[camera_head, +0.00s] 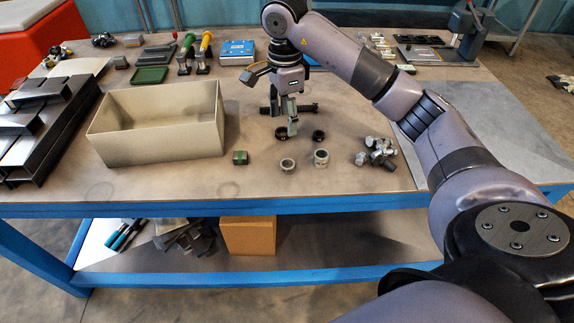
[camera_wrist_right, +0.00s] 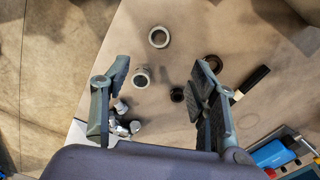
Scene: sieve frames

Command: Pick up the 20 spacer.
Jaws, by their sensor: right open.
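Several ring-shaped spacers stand on the table in front of my right gripper: a short silver ring (camera_head: 287,166), a taller silver ring (camera_head: 321,158), a black ring (camera_head: 281,134) and another black ring (camera_head: 318,135). No size mark is readable, so I cannot tell which is the 20 spacer. My right gripper (camera_head: 290,127) is open and empty, pointing down above the table by the black rings. In the right wrist view, the taller silver ring (camera_wrist_right: 141,76) and a black ring (camera_wrist_right: 177,95) show between its spread fingers (camera_wrist_right: 160,82). My left gripper is out of view.
A large beige open box (camera_head: 160,150) stands to the left. A pile of metal fittings (camera_head: 377,153) is at the right. A dark bar (camera_head: 305,107) lies behind the gripper. The table's front strip is clear.

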